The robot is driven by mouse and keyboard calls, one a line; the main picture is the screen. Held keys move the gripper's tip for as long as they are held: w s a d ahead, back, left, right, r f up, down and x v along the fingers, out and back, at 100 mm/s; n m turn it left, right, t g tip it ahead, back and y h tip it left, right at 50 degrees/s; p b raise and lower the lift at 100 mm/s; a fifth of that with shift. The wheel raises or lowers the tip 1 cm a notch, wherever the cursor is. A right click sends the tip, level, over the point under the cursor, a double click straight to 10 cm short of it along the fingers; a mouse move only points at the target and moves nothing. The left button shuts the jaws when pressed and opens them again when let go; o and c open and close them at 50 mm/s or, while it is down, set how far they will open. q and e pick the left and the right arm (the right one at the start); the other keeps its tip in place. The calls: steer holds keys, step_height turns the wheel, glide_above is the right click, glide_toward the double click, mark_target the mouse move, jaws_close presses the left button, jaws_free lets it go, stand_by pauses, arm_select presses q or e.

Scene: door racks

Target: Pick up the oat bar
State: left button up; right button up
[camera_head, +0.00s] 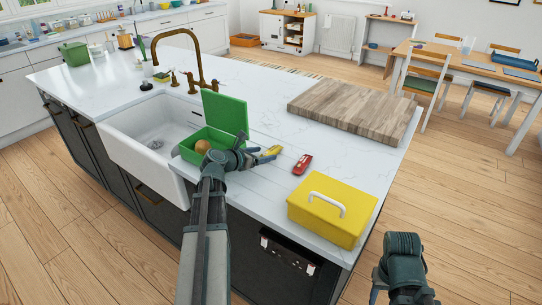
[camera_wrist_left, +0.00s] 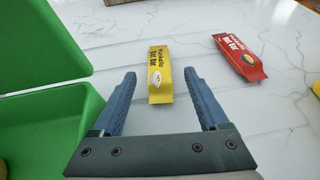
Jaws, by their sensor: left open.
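The oat bar is a yellow packet (camera_wrist_left: 160,76) with dark print, lying on the white worktop. It also shows in the head view (camera_head: 273,150), partly hidden by my gripper. My left gripper (camera_head: 260,155) is open just in front of it. In the left wrist view the packet lies beyond and between the spread fingertips (camera_wrist_left: 160,80), with no finger visibly touching it. A red packet (camera_wrist_left: 240,57) lies to its right, apart from it, and also shows in the head view (camera_head: 302,164). My right gripper does not show; only part of my right arm is at the lower right.
An open green box (camera_head: 225,112) with a brown round item (camera_head: 202,146) stands left of my gripper, by the white sink (camera_head: 130,150). A yellow toolbox (camera_head: 330,212) stands at the front right. A wooden board (camera_head: 355,108) lies behind.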

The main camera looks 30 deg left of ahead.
mark_target(267, 153)
arm_select(q)
steer(key=x, duration=0.3)
steer(key=shift+f+b, duration=0.15)
steer(key=shift+b, duration=0.2)
jaws_close()
